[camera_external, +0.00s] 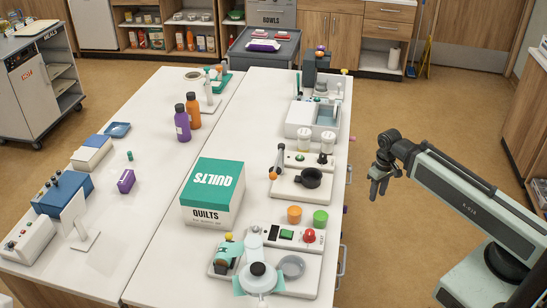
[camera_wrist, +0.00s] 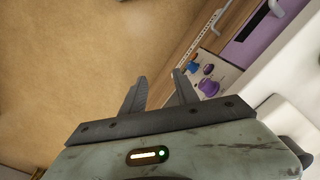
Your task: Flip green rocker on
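Whether the rocker is tilted on or off is too small to tell. My gripper (camera_external: 378,189) hangs over the floor, right of the table edge and well apart from the rocker. In the wrist view its two fingers (camera_wrist: 160,76) are spread with nothing between them. The rocker does not show in the wrist view.
A quilts box (camera_external: 213,193) stands to the left. A machine with a black bowl (camera_external: 311,179) is farther back. Floor right of the table is clear.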

